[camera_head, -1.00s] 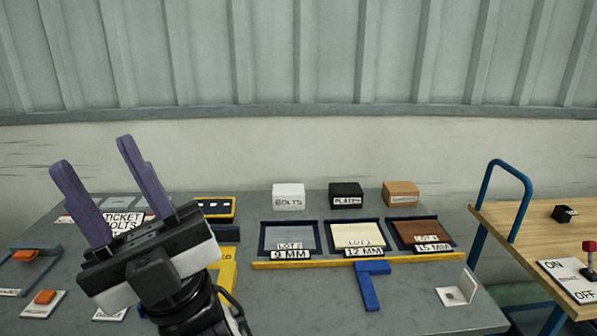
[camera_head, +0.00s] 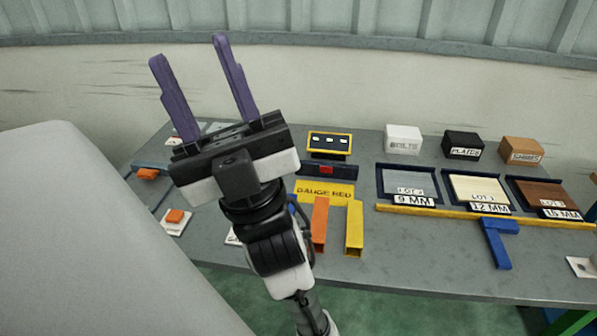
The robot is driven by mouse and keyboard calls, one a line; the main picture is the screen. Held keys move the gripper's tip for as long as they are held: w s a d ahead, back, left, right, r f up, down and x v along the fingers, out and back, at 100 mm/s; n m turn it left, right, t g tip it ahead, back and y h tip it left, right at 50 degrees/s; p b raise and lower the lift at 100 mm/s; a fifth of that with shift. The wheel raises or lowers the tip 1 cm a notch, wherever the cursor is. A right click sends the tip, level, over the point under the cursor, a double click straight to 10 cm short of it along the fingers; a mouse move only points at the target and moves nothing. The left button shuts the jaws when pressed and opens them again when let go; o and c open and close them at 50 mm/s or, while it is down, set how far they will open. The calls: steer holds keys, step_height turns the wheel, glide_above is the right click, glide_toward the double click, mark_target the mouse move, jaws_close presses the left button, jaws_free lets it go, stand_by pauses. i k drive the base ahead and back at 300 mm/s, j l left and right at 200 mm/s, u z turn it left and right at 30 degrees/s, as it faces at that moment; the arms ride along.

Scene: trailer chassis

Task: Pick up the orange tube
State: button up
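An orange tube (camera_head: 320,225), square in section, lies at the front of the grey table, just right of my arm. My arm may hide part of its left side. A yellow tube (camera_head: 354,230) lies beside it on the right, with a gap between them. Behind both is a yellow plate (camera_head: 325,192) lettered "GAUGE BED". My gripper (camera_head: 200,82) is raised, its two purple fingers pointing up and spread apart. It is open and empty, up and left of the orange tube in the picture.
Trays marked 9, 12 and 15 MM stand behind a yellow bar (camera_head: 470,214). A blue T-shaped piece (camera_head: 496,243) lies in front. White, black and brown boxes stand at the back. A large pale surface (camera_head: 90,240) fills the lower left. Bare table (camera_head: 420,255) lies right of the tubes.

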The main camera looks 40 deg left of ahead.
mark_target(320, 214)
steer(key=k+j, duration=0.1)
steer(key=j, duration=0.3)
steer(key=k+j, duration=0.15)
steer(key=j, duration=0.2)
steer(key=k+j, duration=0.1)
steer(key=j, duration=0.3)
steer(key=k+j, duration=0.15)
steer(key=j, duration=0.2)
steer(key=k+j, duration=0.1)
steer(key=j, duration=0.3)
steer(key=i, duration=0.45)
